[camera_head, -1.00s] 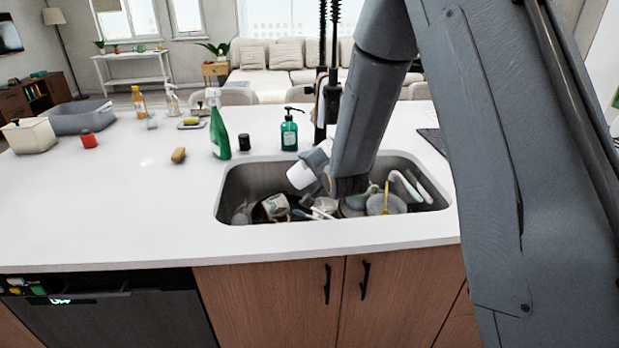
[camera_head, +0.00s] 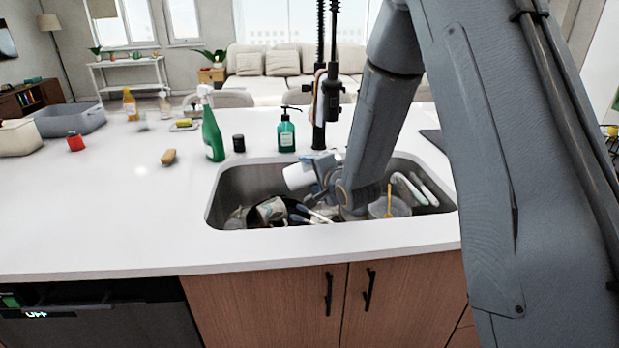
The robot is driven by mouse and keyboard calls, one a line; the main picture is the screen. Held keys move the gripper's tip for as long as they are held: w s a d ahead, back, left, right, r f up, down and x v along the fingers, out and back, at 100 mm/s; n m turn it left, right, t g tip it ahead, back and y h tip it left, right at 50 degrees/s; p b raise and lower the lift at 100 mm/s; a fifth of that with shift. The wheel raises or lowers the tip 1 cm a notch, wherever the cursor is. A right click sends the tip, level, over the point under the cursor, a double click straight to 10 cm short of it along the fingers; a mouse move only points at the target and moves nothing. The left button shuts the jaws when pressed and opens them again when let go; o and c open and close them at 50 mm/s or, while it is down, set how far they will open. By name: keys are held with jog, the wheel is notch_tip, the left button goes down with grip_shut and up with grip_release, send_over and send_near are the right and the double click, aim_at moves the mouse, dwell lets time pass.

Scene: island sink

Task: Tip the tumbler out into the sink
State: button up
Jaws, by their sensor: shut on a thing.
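The tumbler (camera_head: 297,177) is a small white cylinder. My gripper (camera_head: 318,168) is shut on it and holds it inside the sink's outline, above the dishes. The tumbler lies tipped on its side, its free end toward the left. I cannot make out its mouth or any contents. The sink (camera_head: 232,185) is a grey metal basin set in the white counter. My arm hides part of its right half.
Several dishes crowd the sink, including a patterned mug (camera_head: 270,209) and a bowl (camera_head: 388,207). The black tap (camera_head: 320,105) stands close behind. The left front counter is clear.

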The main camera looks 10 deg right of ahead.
jog(key=r+m+y, duration=0.1)
jog(key=r, duration=0.1)
jog(key=d+r+m+t+p, duration=0.1)
jog(key=m, duration=0.1)
jog(key=d+r+m+y, duration=0.1)
jog(key=r+m, duration=0.1)
jog(key=shift+d+r+t+y+p, duration=0.2)
jog(key=shift+r+t+y+p, duration=0.1)
jog(key=shift+r+p, duration=0.1)
jog(key=shift+d+r+m+t+y, duration=0.45)
jog(key=shift+r+m, duration=0.25)
jog(key=shift+m, duration=0.2)
dwell(0.9)
